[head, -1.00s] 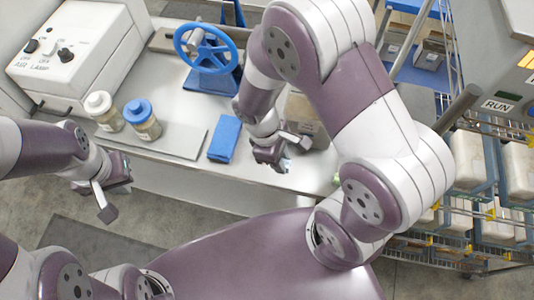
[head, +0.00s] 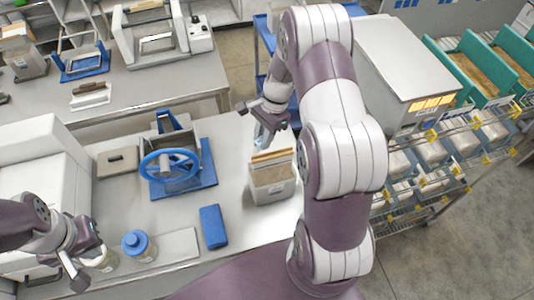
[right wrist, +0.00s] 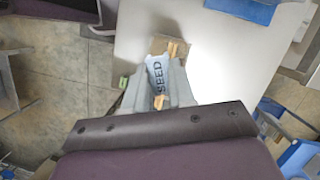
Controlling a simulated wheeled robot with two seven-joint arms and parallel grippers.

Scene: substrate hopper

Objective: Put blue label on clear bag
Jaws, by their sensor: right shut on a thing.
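The clear bag (head: 271,188) stands upright on the white bench, with brown contents and a tan strip along its top. My right gripper (head: 263,120) is above and just behind the bag's top in the head view. It is shut on the pale blue label (head: 262,138), which hangs below the fingers. I cannot tell whether label and bag touch. My left gripper (head: 78,265) is empty at the left, near the jars; its fingers look apart.
A blue folded cloth or block (head: 213,227) lies left of the bag. A blue handwheel device (head: 170,165) stands behind it. A blue-lidded jar (head: 138,246) stands at front left. A wire rack with bins (head: 430,155) is to the right.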

